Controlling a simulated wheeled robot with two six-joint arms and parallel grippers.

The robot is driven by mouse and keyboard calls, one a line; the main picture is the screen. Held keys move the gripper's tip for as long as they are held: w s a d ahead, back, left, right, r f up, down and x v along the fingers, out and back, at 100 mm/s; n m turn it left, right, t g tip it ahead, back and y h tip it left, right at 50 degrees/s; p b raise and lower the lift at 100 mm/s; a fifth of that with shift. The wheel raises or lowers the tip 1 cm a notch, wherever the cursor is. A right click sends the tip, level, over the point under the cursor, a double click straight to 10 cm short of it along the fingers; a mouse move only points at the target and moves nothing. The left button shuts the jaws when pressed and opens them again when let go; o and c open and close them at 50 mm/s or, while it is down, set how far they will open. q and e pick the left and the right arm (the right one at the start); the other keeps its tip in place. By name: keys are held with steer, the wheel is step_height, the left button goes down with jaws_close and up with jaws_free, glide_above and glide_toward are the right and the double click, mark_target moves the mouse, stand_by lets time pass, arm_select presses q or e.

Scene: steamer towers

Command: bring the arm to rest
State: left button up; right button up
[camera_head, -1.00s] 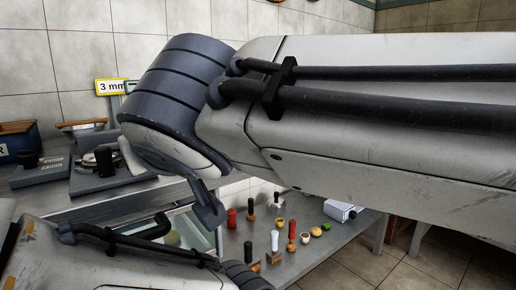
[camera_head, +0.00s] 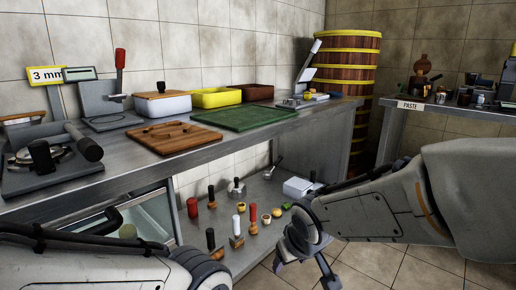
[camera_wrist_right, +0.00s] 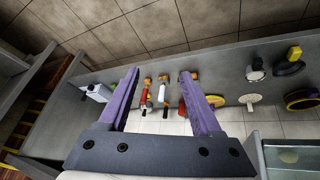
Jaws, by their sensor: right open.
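My right arm comes in from the right in the head view, bent low in front of the counter. My right gripper (camera_head: 305,266) hangs at its end, small and dark, pointing down. In the wrist view the right gripper (camera_wrist_right: 160,76) shows two purple fingers spread wide with nothing held between them. Small handled tools on the lower shelf show beyond the fingers, apart from them. Links of my left arm show at the lower left of the head view; the left gripper is out of view.
The steel counter (camera_head: 120,178) holds a wooden board (camera_head: 174,137), a green tray (camera_head: 245,117) and a yellow bin (camera_head: 215,97). The lower shelf holds a red-handled tool (camera_head: 192,207) and a white box (camera_head: 298,187). A tall steamer tower (camera_head: 343,70) stands behind. Tiled floor (camera_head: 385,262) is open.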

steer(key=s+d+f+m+g, duration=0.35)
steer(key=s+d+f, duration=0.5)
steer(key=d, duration=0.35)
steer(key=s+a+r+n+g+p, duration=0.2)
steer(key=s+a+r+n+p, duration=0.4)
steer(key=s+a+r, duration=0.65)
step_height(320, 180, up, 36)
steer(key=a+p, duration=0.1)
steer(key=p, duration=3.5)
steer(key=shift+s+a+f+p, duration=0.15)
steer(key=shift+s+a+p, duration=0.1)
steer(key=shift+a+p, duration=0.15)
steer(key=shift+n, duration=0.25)
